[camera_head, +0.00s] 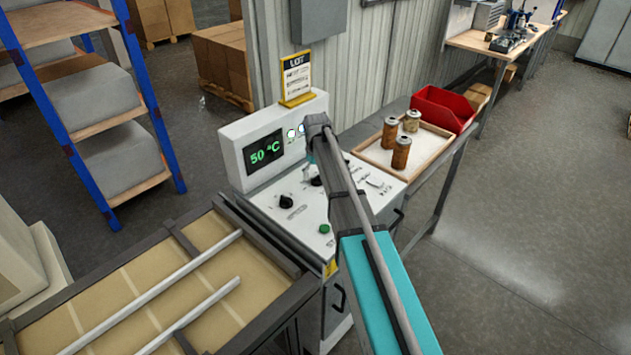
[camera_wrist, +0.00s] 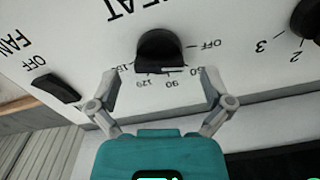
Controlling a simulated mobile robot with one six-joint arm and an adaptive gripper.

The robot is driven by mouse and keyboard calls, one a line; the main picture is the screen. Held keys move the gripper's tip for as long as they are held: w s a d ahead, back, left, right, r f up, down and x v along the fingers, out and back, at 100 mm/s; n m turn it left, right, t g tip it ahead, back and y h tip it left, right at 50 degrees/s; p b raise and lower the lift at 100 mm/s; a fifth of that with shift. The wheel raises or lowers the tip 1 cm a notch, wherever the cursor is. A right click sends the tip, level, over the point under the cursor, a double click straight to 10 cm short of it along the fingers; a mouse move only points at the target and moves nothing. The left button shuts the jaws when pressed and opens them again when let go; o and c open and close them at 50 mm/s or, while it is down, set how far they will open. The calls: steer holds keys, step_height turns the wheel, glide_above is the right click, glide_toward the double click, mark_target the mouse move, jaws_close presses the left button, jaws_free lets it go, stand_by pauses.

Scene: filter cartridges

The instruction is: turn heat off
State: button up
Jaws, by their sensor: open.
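The black HEAT knob (camera_wrist: 160,48) is at the upper middle of the wrist view, on a white panel. Around it are the marks OFF, 60, 90, 120 and 150. A short white line shows on its near edge, on the side of 60 and 90; its exact setting is unclear. My gripper (camera_wrist: 157,78) is open and empty, its two fingers spread to either side of the knob's near edge, apparently without touching it. In the head view the control console (camera_head: 240,128) has a green display (camera_head: 265,151) reading 50 °C. My arm hides part of the panel there.
A FAN switch (camera_wrist: 57,88) is left of the knob in the wrist view, and another numbered knob (camera_wrist: 306,18) is at right. A tray (camera_head: 370,155) with brown cartridges and a red bin (camera_head: 440,108) stand right of the console.

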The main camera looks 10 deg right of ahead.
steer(key=shift+f+b, duration=0.4)
steer(key=shift+f, duration=0.2)
steer(key=shift+c, duration=0.3)
steer(key=c, duration=1.1)
